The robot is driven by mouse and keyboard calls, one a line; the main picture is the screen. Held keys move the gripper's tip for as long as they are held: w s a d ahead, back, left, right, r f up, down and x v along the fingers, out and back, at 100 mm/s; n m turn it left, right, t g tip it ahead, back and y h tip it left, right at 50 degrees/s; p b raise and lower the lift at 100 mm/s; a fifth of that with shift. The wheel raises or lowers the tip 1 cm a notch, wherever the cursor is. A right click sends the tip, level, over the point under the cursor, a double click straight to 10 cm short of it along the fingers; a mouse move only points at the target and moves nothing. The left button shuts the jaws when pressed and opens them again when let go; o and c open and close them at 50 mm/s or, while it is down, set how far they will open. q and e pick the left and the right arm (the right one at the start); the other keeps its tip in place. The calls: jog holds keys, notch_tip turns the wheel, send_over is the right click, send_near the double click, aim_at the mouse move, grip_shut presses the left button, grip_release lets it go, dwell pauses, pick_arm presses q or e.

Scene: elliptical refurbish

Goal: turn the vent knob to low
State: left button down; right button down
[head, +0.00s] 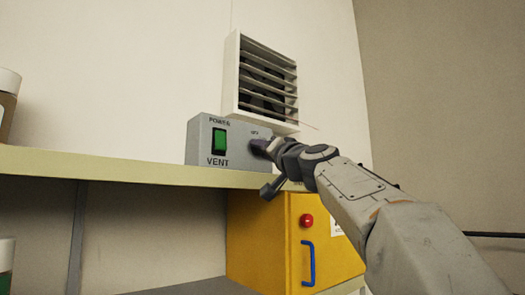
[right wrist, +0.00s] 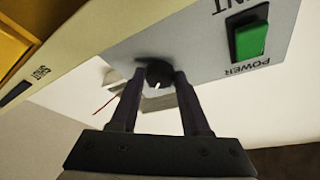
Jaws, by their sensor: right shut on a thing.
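The grey vent control box (head: 237,158) stands on the shelf, with a green power switch (head: 219,141) and the word VENT on its face. In the right wrist view the vent knob (right wrist: 158,74) is a small black dial with a white pointer mark, on the box front. My right gripper (head: 262,147) reaches the box from the right in the head view and hides most of the knob. In the right wrist view its two fingers (right wrist: 157,84) are on either side of the knob, shut on it. My left gripper is not in view.
A white louvred vent (head: 262,82) is on the wall above the box. Below the shelf (head: 120,168) is a yellow cabinet (head: 262,240) with a red button (head: 307,220) and a blue handle (head: 308,263). A jar (head: 8,98) stands at the left edge.

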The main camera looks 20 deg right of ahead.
jog(key=shift+c, duration=1.9)
grip_release()
jog(key=b+v, duration=0.6)
jog(key=v, duration=0.4)
jog(key=shift+s+b, duration=0.25)
jog(key=shift+b, duration=0.15)
